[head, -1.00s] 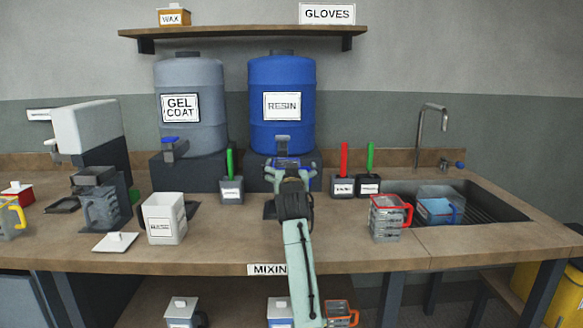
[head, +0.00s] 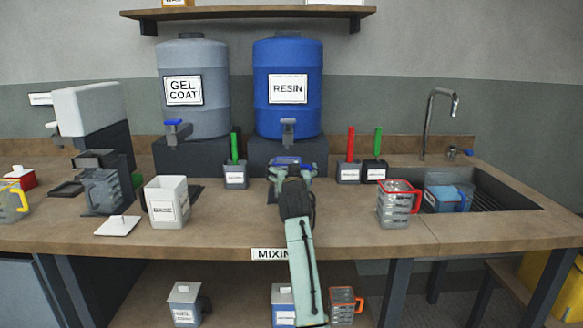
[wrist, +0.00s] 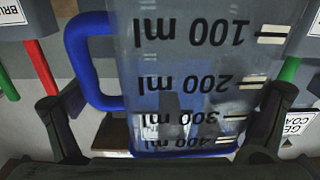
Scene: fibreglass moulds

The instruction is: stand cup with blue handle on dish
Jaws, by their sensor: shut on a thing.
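The clear measuring cup with a blue handle (wrist: 190,70) is between the fingers of my gripper (wrist: 160,118) in the wrist view, and they are shut on it. Its blue handle (wrist: 82,65) sticks out to the left, and its volume marks appear upside down there. In the head view my gripper (head: 291,172) is below the resin tap, with the cup's blue rim (head: 287,160) just showing beyond it. My arm hides most of the cup. A dark flat piece (head: 271,196) shows partly beside my gripper; I cannot tell whether it is the dish.
The resin barrel (head: 287,110) and gel coat barrel (head: 195,120) stand behind. A white container (head: 167,203) and lid (head: 118,226) are left. A red-handled cup (head: 394,210) and a sink (head: 490,192) holding a blue item (head: 444,198) are right. Brush pots (head: 349,173) stand behind.

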